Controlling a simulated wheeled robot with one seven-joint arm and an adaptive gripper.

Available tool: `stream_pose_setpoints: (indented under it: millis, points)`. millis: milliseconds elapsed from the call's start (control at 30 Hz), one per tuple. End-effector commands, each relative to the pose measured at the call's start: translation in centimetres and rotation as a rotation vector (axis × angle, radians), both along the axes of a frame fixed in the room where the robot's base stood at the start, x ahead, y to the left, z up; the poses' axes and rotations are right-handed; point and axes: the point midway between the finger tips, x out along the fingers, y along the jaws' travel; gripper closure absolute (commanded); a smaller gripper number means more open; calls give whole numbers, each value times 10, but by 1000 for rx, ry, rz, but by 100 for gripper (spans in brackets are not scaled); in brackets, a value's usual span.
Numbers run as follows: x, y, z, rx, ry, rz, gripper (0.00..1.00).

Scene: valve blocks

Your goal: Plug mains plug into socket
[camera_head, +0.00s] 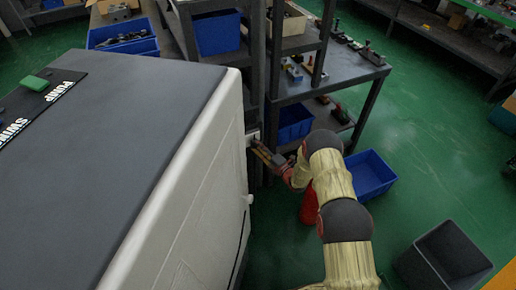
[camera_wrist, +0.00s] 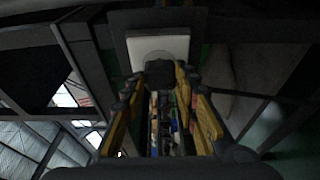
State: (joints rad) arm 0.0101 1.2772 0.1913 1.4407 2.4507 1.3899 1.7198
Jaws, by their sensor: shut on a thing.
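The mains plug (camera_wrist: 161,76) is a dark block held between the yellow fingers of my gripper (camera_wrist: 163,84) in the wrist view. The socket (camera_wrist: 158,45) is a white square plate with a round face, straight beyond the plug. The plug covers the lower part of that face, so I cannot tell whether its pins are in the socket. In the head view, my gripper (camera_head: 259,149) points up-left at the pale socket plate (camera_head: 253,137), close to the large cabinet's far right edge. The plug is too small to make out there.
A large white cabinet with a grey top (camera_head: 120,130) fills the left. A dark shelf rack (camera_head: 285,90) with blue bins stands just behind the socket. A blue bin (camera_head: 368,174) and a dark bin (camera_head: 445,255) stand on the green floor, which is open at the right.

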Motion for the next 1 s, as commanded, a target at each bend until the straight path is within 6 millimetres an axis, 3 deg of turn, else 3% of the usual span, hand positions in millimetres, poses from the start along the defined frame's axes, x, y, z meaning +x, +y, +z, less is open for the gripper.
stream_pose_setpoints:
  millis: [467, 500, 867, 1000]
  points:
    - [9, 3, 0, 1, -1, 0, 93]
    - [9, 4, 0, 1, -1, 0, 70]
    - [8, 3, 0, 0, 0, 0, 49]
    - [8, 3, 0, 0, 0, 0, 49]
